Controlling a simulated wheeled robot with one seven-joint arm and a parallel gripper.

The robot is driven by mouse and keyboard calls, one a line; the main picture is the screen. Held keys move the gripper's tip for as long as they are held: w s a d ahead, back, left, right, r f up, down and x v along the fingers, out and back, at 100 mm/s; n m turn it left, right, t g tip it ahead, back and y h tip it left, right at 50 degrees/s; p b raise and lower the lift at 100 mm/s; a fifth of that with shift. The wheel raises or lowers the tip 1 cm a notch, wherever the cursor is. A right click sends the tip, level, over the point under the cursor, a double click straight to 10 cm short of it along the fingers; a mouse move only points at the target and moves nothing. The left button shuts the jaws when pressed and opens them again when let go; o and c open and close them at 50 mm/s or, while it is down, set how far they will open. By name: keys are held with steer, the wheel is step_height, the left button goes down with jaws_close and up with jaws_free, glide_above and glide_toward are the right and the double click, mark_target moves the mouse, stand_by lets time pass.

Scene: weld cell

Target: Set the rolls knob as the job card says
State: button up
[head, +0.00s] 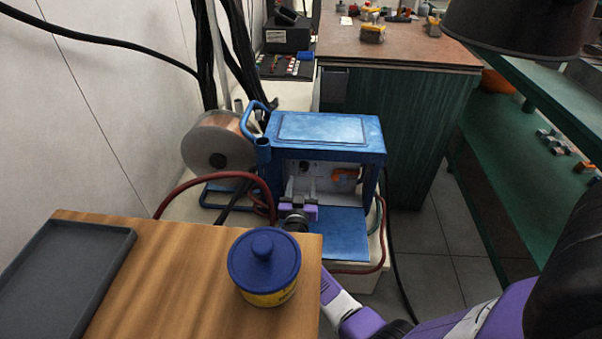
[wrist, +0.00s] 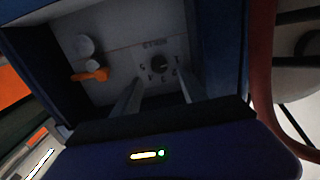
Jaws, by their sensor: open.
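The rolls knob appears to be the small black round knob (wrist: 158,64) on the pale panel inside the blue wire-feeder box (head: 330,133). Characters ring the knob in the wrist view, too blurred to read, and its pointer direction is unclear. My gripper (head: 301,184) reaches into the box's open front. In the wrist view my gripper (wrist: 158,77) has its fingers apart, one on each side of the knob, with nothing held. I cannot tell whether they touch the panel or the knob. No job card can be made out.
An orange lever (wrist: 92,75) sits beside the knob inside the box. A wire spool (head: 217,143) and red hose (head: 190,181) are at the box's left. A blue-lidded yellow tub (head: 264,267) and a grey tray (head: 65,275) are on the wooden table (head: 180,290) in front.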

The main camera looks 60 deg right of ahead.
mark_target(304, 168)
steer(key=b+x, duration=0.2)
steer(key=x, duration=0.3)
steer(key=shift+w+d+f, duration=0.1)
steer(key=shift+d, duration=0.25)
steer(key=shift+w+d, duration=0.1)
steer(key=shift+d, duration=0.15)
jaws_close()
